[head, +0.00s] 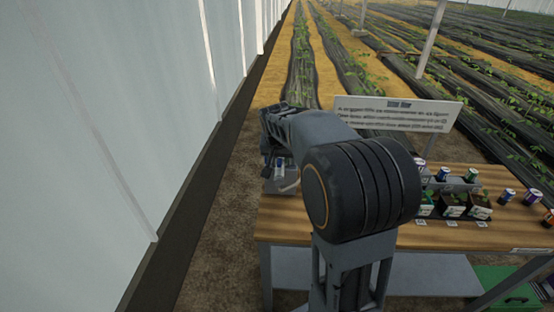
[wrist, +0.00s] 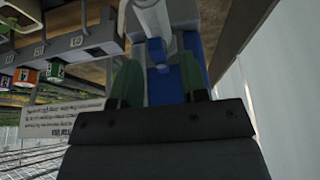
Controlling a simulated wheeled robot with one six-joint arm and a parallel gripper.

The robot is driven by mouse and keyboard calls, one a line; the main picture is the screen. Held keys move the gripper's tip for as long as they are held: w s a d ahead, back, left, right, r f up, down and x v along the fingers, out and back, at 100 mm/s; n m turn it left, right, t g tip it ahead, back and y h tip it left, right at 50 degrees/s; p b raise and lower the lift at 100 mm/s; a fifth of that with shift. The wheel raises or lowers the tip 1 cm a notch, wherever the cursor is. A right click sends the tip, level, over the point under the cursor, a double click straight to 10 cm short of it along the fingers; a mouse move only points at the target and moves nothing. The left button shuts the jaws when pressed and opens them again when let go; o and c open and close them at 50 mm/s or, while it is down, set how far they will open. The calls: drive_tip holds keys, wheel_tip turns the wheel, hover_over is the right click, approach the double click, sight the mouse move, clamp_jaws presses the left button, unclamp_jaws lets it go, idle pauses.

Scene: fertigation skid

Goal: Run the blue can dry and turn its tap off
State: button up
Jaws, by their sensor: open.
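My gripper (wrist: 160,85) is open in the wrist view, its two green-padded fingers standing apart. A blue thing, seemingly the blue can (wrist: 194,46), is just beyond and partly between the fingers. A pale grey rounded piece (wrist: 153,18), perhaps part of its tap, stands in front of the blue. I cannot tell whether the fingers touch anything. The tap's position and the can's contents cannot be seen.
A wooden bench (head: 300,217) runs to the right. Potted plants (head: 452,206) and several small cans (head: 507,196) stand on it. A printed sign (head: 398,113) rises behind. A pale wall (head: 120,110) closes the left side; a strip of bare ground lies between.

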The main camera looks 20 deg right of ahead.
drive_tip(key=shift+x, duration=0.75)
drive_tip(key=shift+c, duration=0.4)
